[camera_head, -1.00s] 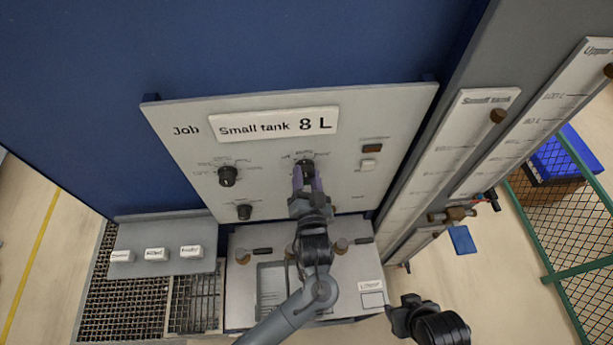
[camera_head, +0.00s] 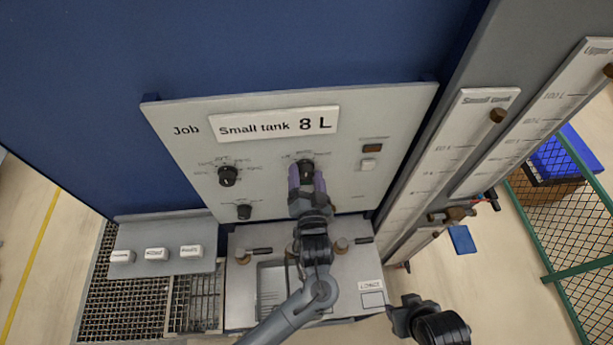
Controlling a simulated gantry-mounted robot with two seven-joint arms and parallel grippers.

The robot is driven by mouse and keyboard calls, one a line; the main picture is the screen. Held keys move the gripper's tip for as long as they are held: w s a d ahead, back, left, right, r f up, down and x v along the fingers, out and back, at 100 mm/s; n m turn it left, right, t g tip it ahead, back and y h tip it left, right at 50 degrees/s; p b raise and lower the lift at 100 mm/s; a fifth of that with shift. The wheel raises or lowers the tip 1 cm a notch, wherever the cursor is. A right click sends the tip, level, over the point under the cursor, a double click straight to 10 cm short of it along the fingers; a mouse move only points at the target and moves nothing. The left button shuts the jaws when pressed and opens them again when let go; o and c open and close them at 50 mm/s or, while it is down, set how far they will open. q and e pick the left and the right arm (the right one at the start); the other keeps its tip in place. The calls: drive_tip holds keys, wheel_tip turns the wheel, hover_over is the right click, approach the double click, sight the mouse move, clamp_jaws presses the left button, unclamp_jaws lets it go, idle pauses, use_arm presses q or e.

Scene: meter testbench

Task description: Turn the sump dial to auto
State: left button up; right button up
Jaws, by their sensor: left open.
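A pale control panel (camera_head: 180,128) carries several black dials. The dial at the panel's middle right (camera_head: 306,168) has an arc of labels above it, too small to read, so I cannot confirm which one is the sump dial. My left gripper (camera_head: 307,180) is open, with its purple fingers on either side of that dial's lower part. The dial's top shows between and above the fingers; whether they touch it is unclear. My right gripper (camera_head: 400,311) is low at the right, away from the panel, and its jaws are hard to make out.
Other dials sit at the left (camera_head: 228,176) and lower left (camera_head: 244,212). A brown and white switch (camera_head: 369,163) is to the right. Below are a shelf with small valve handles (camera_head: 243,257) and three labelled white blocks (camera_head: 156,254). Tall gauges (camera_head: 452,145) stand at the right.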

use_arm(q)
drive_tip(key=shift+s+d+f, duration=0.1)
drive_tip(key=shift+s, duration=0.55)
drive_tip(key=s+b, duration=0.3)
drive_tip(key=s, duration=0.6)
drive_tip(key=shift+s+d, duration=0.25)
drive_tip(key=shift+d, duration=0.2)
